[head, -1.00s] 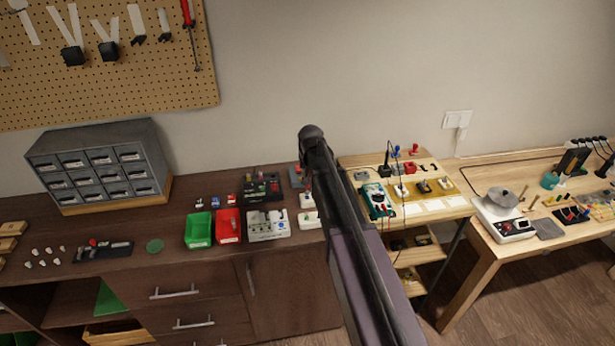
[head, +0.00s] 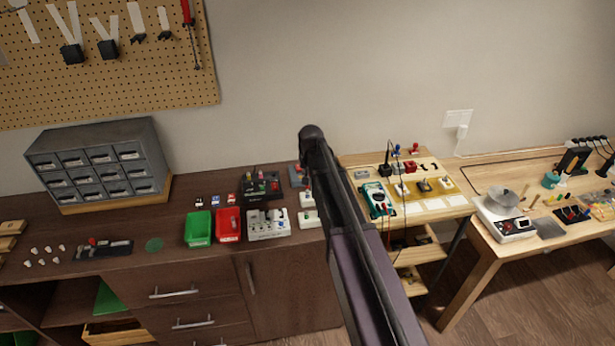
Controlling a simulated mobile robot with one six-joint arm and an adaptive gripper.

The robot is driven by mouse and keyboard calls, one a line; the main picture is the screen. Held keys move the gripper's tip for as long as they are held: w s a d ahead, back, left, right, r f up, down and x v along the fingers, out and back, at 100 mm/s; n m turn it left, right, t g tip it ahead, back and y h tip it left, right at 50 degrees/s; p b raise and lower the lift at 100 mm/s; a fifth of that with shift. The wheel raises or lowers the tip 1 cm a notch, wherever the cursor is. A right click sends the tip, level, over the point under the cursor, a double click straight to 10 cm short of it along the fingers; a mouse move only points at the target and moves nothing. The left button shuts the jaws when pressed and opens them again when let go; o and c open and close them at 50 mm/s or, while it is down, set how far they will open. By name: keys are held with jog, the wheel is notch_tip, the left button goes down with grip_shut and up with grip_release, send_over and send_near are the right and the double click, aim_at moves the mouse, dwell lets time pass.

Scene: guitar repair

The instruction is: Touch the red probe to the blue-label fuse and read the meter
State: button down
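A teal-edged multimeter (head: 378,199) lies on the small wooden stand right of my arm. Its display is too small to read. Thin red and dark leads show around its lower right side, but I cannot make out the red probe's tip. A yellow board (head: 442,190) beside the meter holds several small parts, probably the fuses. Their label colours are too small to tell, so I cannot pick out the blue-label fuse. My arm crosses the middle of the view. My gripper does not show, so its hold and its distance from the probe cannot be seen.
White cards (head: 434,204) lie in front of the board. A black stand (head: 385,170) with a thin upright wire is behind the meter. Left, the dark bench holds a green bin (head: 198,229), a red bin (head: 228,224) and a drawer cabinet (head: 98,162). A scale (head: 511,225) stands right.

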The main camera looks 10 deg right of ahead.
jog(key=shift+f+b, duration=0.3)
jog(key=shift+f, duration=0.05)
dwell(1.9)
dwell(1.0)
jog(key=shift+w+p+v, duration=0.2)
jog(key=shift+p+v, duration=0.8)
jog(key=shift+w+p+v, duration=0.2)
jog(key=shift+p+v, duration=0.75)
jog(key=shift+p, duration=0.05)
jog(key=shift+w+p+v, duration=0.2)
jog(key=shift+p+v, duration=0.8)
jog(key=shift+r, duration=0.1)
